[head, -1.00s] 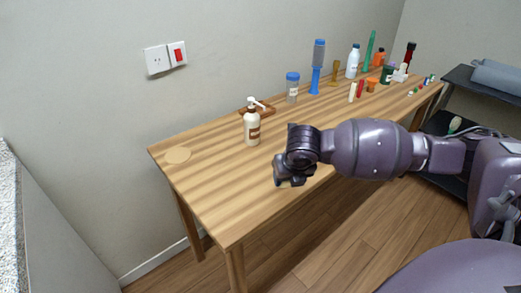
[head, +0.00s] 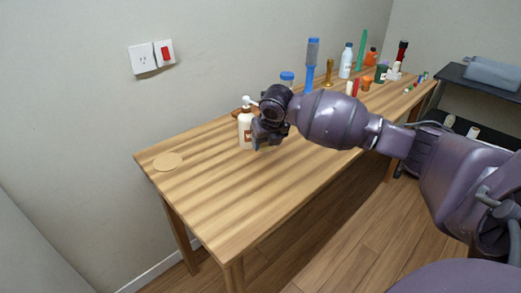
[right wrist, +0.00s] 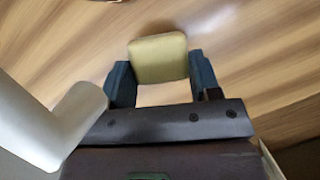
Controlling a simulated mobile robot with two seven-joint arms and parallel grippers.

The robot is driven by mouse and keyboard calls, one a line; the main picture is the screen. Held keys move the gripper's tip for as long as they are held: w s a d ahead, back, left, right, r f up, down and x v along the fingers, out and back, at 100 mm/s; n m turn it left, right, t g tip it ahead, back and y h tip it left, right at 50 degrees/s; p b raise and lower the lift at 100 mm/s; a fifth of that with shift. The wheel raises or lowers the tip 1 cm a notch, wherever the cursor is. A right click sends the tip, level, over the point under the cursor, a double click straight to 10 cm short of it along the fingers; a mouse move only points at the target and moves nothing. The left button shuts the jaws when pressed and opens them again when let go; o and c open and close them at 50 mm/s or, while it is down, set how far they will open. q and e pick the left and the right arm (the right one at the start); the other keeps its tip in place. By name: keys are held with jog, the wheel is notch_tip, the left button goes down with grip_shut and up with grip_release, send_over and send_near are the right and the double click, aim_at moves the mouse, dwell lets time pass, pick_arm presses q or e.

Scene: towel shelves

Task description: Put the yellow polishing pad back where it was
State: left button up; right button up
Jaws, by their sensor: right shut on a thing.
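The yellow polishing pad (right wrist: 158,58) is between the two dark fingers of my right gripper (right wrist: 161,76) in the right wrist view. The gripper is shut on it, above the striped wooden table. In the head view my right gripper (head: 264,141) is just right of the white pump bottle (head: 245,128) and partly overlaps it; I cannot tell if they touch. The pad is mostly hidden there by the gripper. My left gripper is not in view.
The wooden table (head: 205,202) is clear at its front left, apart from a flat tan disc (head: 168,161). Several bottles, including a blue one (head: 311,62) and a white one (head: 346,61), stand toward the far right. A dark shelf (head: 483,82) is at the right.

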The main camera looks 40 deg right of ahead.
aim_at(264, 147)
jog(key=shift+w+d+f, duration=0.15)
jog(key=shift+w+f, duration=0.05)
jog(key=shift+w, duration=0.45)
jog(key=shift+w+d+r, duration=0.1)
jog(key=shift+w, duration=0.15)
notch_tip(264, 147, down, 3)
jog(key=shift+f+b, duration=0.1)
jog(key=shift+b, duration=0.6)
jog(key=shift+f, duration=0.2)
jog(key=shift+r, duration=0.2)
jog(key=shift+f, duration=0.1)
jog(key=o, duration=1)
jog(key=shift+c, duration=0.2)
